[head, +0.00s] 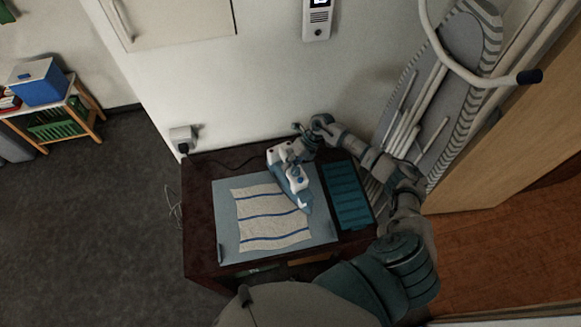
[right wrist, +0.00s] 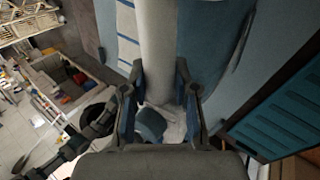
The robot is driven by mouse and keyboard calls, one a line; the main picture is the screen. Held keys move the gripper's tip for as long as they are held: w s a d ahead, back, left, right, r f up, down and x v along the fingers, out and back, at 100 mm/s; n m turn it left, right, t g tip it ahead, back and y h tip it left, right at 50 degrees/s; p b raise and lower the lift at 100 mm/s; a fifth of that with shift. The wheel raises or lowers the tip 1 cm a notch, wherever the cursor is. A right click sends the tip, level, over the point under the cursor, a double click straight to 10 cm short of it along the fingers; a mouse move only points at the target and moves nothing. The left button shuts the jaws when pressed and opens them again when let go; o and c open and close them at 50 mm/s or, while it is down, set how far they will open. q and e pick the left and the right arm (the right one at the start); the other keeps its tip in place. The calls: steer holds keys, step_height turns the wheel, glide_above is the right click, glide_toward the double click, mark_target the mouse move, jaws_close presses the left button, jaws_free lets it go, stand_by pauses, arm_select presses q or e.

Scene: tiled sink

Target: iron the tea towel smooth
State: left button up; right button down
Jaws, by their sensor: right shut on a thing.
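The tea towel (head: 262,226), cream with blue stripes, lies on a light blue ironing pad (head: 228,248) in the head view, its edges slightly wavy. A white and blue iron (head: 291,184) is at the towel's upper right edge, its tip toward the lower right. Whether its sole touches cloth or pad is hidden. My right gripper (head: 289,150) is at the iron's rear upper end. In the right wrist view my right gripper (right wrist: 158,90) is shut on the iron's white handle (right wrist: 158,45); a strip of towel (right wrist: 127,25) shows beside it. My left gripper is not in view.
A teal ribbed rest (head: 347,190) lies right of the pad on the dark table (head: 198,205). A wall socket with a plug (head: 183,140) is behind the table's left. An ironing board (head: 440,90) leans on the wall at right. The pad's left margin is bare.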

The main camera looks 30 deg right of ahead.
step_height(320, 180, up, 2)
steer(key=shift+w+a+r+p, duration=0.1)
steer(key=shift+a+p, duration=0.05)
steer(key=shift+p, duration=0.2)
steer(key=shift+r+p, duration=0.4)
steer(key=shift+r, duration=0.25)
steer(key=shift+d+r, duration=0.2)
steer(key=shift+d, duration=0.05)
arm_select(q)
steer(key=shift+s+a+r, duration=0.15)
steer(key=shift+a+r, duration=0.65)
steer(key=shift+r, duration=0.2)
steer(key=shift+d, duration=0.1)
arm_select(e)
steer(key=shift+d, duration=0.1)
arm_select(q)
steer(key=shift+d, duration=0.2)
